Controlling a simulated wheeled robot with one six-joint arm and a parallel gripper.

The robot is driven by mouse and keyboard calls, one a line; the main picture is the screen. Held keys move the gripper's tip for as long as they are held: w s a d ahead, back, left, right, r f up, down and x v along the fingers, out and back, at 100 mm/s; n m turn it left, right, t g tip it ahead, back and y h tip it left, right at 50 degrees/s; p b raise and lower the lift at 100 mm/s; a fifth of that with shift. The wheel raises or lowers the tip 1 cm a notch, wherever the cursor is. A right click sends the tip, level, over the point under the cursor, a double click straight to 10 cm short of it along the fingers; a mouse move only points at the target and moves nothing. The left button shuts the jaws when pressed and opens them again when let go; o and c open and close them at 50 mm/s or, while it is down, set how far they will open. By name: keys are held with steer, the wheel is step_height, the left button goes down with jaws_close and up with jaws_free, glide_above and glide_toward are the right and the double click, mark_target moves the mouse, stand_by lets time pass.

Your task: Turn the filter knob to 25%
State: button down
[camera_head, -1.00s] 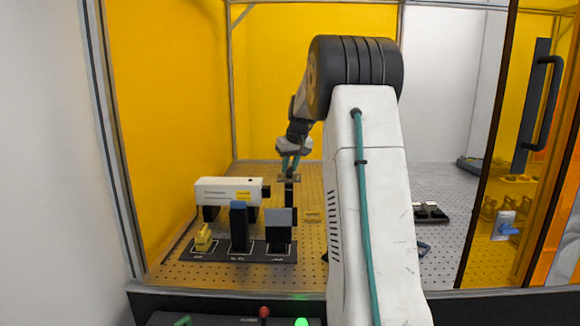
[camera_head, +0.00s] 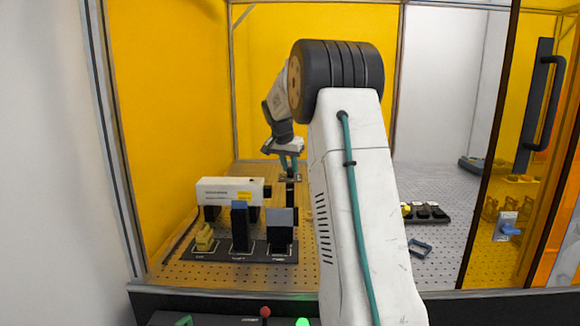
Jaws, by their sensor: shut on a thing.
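My gripper (camera_head: 289,168) has teal fingers and points down behind the white laser box. It is shut at the top of a small dark mount (camera_head: 290,178) on a black post, just right of the laser box. The filter knob seems to be what the fingers hold, but it is too small to make out, and its markings cannot be read. My wrist leans to the left above it.
The white laser box (camera_head: 229,190) stands left of the post. In front, a dark base (camera_head: 225,256) bears a yellow part (camera_head: 205,238) and two dark uprights. A dark tray (camera_head: 428,216) and a blue-grey frame (camera_head: 419,248) lie right of my arm.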

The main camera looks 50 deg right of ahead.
steer(key=m+g, duration=0.1)
steer(key=m, duration=0.1)
steer(key=m+g, duration=0.1)
steer(key=m, duration=0.2)
steer(key=shift+w+m, duration=0.2)
steer(key=shift+m, duration=0.1)
steer(key=shift+w+m+g+y, duration=0.15)
steer(key=shift+m+g, duration=0.25)
steer(key=shift+m, duration=0.65)
steer(key=shift+s+m+g+y, duration=0.1)
steer(key=shift+m+g+y, duration=0.25)
steer(key=shift+m, duration=0.7)
steer(key=c, duration=1.2)
jaws_free()
steer(key=v, duration=0.7)
steer(key=shift+w+a+r, duration=0.15)
steer(key=shift+a+r, duration=0.05)
steer(key=shift+r, duration=0.1)
